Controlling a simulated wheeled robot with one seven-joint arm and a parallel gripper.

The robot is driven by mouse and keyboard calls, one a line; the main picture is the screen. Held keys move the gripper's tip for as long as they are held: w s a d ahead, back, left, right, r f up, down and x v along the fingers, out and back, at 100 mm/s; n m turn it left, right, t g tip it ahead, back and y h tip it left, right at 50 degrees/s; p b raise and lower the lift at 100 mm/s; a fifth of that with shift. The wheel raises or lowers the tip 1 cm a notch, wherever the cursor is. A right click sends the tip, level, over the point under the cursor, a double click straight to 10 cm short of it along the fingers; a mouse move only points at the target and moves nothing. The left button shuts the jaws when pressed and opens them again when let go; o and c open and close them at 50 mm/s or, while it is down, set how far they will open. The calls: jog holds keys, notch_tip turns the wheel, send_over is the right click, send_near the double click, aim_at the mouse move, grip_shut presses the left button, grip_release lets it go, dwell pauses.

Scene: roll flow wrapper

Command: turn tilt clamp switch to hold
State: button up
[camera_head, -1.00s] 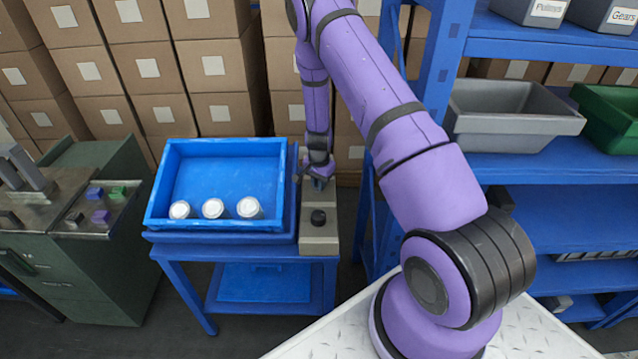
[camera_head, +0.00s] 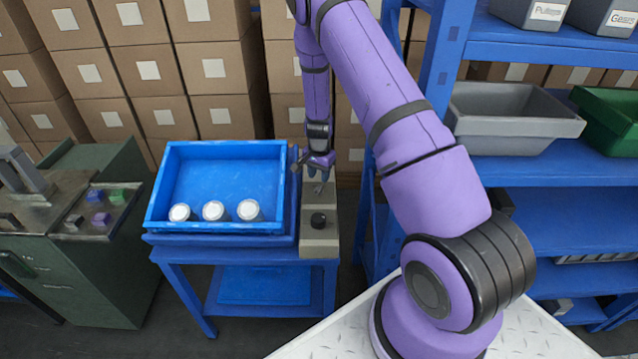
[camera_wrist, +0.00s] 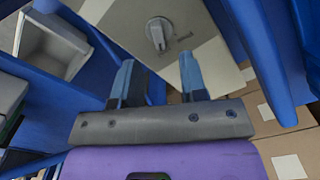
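A grey rotary switch (camera_wrist: 157,32) with a raised pointer knob sits on a beige control box (camera_wrist: 205,60) in the wrist view. A small dark mark beside the knob is too blurred to read. In the head view the beige box (camera_head: 320,240) stands right of the blue tray, and the small switch (camera_head: 318,188) shows near its far end. A round black knob (camera_head: 318,220) sits nearer on the same box. My gripper (camera_wrist: 157,62) is open and empty, its two blue-grey fingers apart and short of the switch. In the head view my gripper (camera_head: 319,168) is above the box's far end.
A blue tray (camera_head: 160,190) with white-topped cylinders (camera_head: 213,210) stands left of the box on a blue table (camera_head: 180,254). Blue shelving (camera_head: 545,205) rises on the right, and stacked cartons (camera_head: 222,115) stand behind. A green cabinet (camera_head: 100,260) stands at left.

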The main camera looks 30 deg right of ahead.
notch_tip(320, 180, up, 6)
jog(key=shift+f, duration=0.1)
dwell(0.6)
notch_tip(320, 180, up, 17)
jog(key=n+t, duration=0.1)
jog(key=n, duration=0.2)
send_over(318, 187)
jog(key=s+a, duration=0.3)
jog(key=a, duration=0.2)
jog(key=s+a+r+n+t+y, duration=0.1)
jog(key=s+a+r+n, duration=0.15)
jog(key=r, duration=0.35)
jog(key=s+a+r+n+t, duration=0.1)
jog(key=s+a+r, duration=0.1)
jog(key=s+r, duration=0.3)
jog(key=s+a+r+n, duration=0.2)
jog(key=s+r, duration=0.2)
jog(key=s, duration=0.4)
jog(key=s+a+r+n+t, duration=0.1)
jog(key=s+r, duration=0.3)
jog(key=s, duration=0.4)
jog(key=s+a+r+n+t+h, duration=0.1)
jog(key=s+a+r+n, duration=0.1)
jog(key=s, duration=0.6)
notch_tip(318, 187, up, 3)
jog(key=shift+s+a+f+n, duration=0.2)
jog(key=shift+a+n, duration=0.15)
jog(key=shift+n, duration=0.4)
